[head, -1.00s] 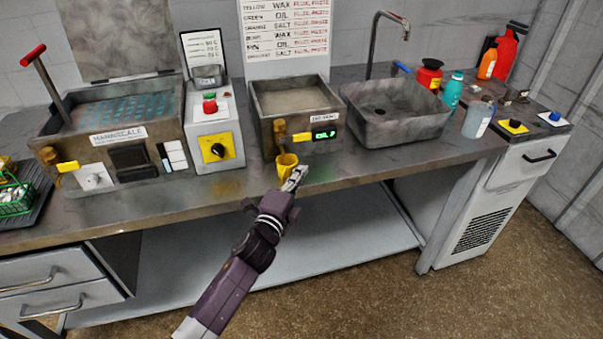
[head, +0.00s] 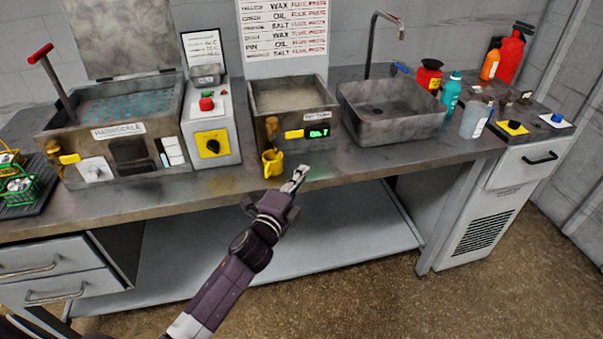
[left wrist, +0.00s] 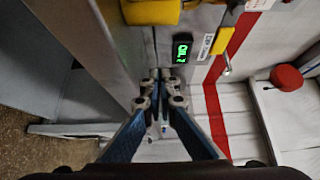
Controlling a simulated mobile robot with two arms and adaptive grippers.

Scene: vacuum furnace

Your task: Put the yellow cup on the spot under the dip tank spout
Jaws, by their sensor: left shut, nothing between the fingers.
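The yellow cup (head: 272,163) stands upright on the counter in the head view, in front of the dip tank (head: 312,102) and just below its brass spout (head: 272,128). I cannot tell whether it is exactly on the spot. My left gripper (head: 299,174) is shut and empty, just right of the cup and apart from it. In the left wrist view the gripper's fingertips (left wrist: 161,82) meet with nothing between them. A yellow piece, apparently the cup (left wrist: 151,11), is cut off by the top edge. My right gripper is not in view.
The tank's green display (head: 318,132) reads OIL. A control box (head: 211,130) and a larger tank (head: 120,115) stand to the left. A sink (head: 390,118) and several bottles are to the right. The counter front right of my gripper is clear.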

